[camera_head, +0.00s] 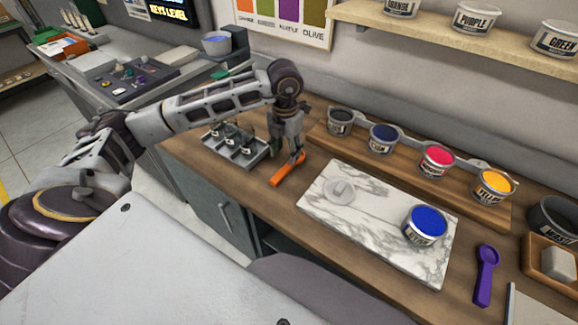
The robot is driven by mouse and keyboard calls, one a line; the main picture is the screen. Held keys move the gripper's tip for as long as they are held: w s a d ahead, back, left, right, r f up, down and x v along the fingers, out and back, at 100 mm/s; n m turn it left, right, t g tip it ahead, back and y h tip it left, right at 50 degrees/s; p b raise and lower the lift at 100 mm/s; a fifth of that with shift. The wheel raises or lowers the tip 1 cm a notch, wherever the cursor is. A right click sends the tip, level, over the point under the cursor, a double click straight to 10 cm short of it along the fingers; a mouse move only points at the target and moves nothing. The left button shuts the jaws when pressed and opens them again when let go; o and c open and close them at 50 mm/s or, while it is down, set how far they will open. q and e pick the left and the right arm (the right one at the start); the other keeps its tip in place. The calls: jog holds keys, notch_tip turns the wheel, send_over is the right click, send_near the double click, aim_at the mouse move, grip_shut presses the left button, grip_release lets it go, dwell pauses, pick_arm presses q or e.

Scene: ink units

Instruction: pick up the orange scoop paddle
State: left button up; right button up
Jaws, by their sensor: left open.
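The orange scoop paddle (287,171) lies on the wooden bench, between the grey tray and the marble slab. My left gripper (287,149) points down over the paddle's far end. It is open, with its fingers close to or around that end; I cannot tell whether they touch it. Part of the far end is hidden by the fingers. My right gripper does not show.
A grey tray (256,161) with small dark items stands just left of the paddle. A marble slab (380,243) holds a blue ink tub (424,226) and a clear disc (340,192). A purple scoop (485,276) lies at right. Several ink tubs stand on a wooden riser behind.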

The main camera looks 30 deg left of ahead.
aim_at(287, 166)
pick_arm(q)
jog(key=shift+f, duration=0.85)
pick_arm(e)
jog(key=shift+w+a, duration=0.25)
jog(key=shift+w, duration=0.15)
pick_arm(q)
jog(key=shift+f, duration=0.15)
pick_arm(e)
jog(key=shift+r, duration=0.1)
pick_arm(q)
jog(key=shift+w+d+f, duration=0.1)
jog(key=shift+f, duration=0.5)
notch_tip(287, 166, down, 3)
jog(key=shift+w+r+p, duration=0.1)
jog(key=shift+w+p, duration=0.05)
jog(key=shift+p, duration=0.35)
jog(key=shift+f, duration=0.45)
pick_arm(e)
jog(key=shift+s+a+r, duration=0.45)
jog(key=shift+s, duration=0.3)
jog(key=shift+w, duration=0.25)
